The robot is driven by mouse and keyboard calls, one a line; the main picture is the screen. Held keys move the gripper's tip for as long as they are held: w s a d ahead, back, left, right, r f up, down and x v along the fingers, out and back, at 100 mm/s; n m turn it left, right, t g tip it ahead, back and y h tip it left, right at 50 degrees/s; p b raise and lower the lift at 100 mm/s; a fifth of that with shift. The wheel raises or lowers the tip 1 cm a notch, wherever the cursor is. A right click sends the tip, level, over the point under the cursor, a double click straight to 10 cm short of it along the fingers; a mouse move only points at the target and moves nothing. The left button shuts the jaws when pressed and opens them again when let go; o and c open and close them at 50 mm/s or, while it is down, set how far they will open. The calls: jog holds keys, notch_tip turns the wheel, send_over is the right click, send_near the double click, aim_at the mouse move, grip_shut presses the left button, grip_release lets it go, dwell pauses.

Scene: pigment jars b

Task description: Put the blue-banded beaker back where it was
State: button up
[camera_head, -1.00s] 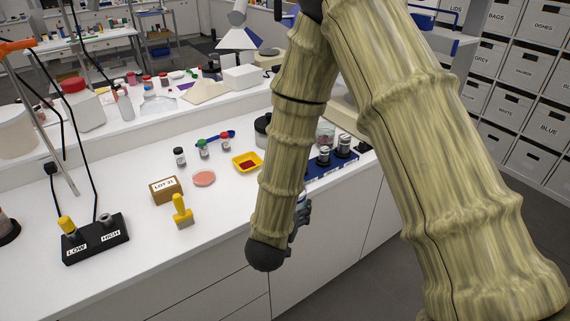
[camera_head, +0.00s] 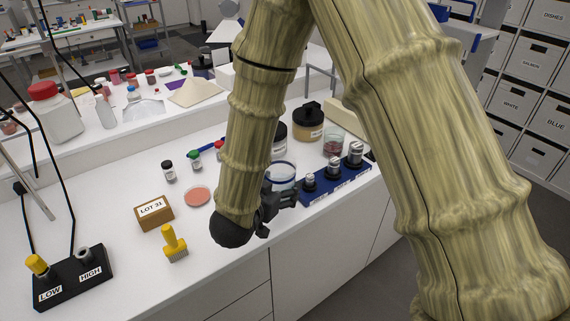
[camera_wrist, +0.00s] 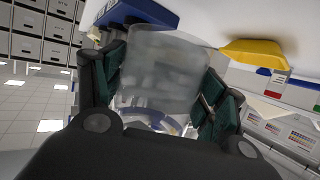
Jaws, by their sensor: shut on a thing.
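The blue-banded beaker (camera_head: 283,176) is clear glass and shows just right of my forearm in the head view, roughly upright. My gripper (camera_head: 284,196) is at its near side, partly hidden by my arm. In the wrist view the beaker (camera_wrist: 164,72) fills the space between the two green-padded fingers (camera_wrist: 163,82), which are shut on it. Some blue shows at the end nearer the palm. I cannot tell whether its base touches the bench.
A blue block (camera_head: 337,180) with several metal weights stands close right of the beaker. Behind are a reddish glass (camera_head: 333,142) and a black-lidded jar (camera_head: 307,122). A yellow tray (camera_wrist: 255,52) shows in the wrist view. A pink disc (camera_head: 197,196) and LOT 31 box (camera_head: 154,212) lie left.

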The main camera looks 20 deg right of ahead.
aim_at(273, 174)
jog(key=w+d+p, duration=0.1)
jog(key=w+d, duration=0.1)
jog(key=w, duration=0.2)
jog(key=w+d+p, duration=0.2)
jog(key=w, duration=0.3)
jog(key=w+d+f+p, duration=0.1)
jog(key=w+d, duration=0.2)
jog(key=w, duration=0.2)
jog(key=shift+w+p, duration=0.25)
jog(key=shift+p, duration=0.05)
jog(key=shift+w+d+f, duration=0.1)
jog(key=shift+f, duration=0.1)
jog(key=shift+f+p, duration=0.85)
jog(key=shift+f, duration=0.8)
jog(key=shift+f, duration=0.2)
jog(key=o, duration=1.3)
jog(key=shift+r, duration=0.2)
jog(key=b+v, duration=0.4)
jog(key=v, duration=0.8)
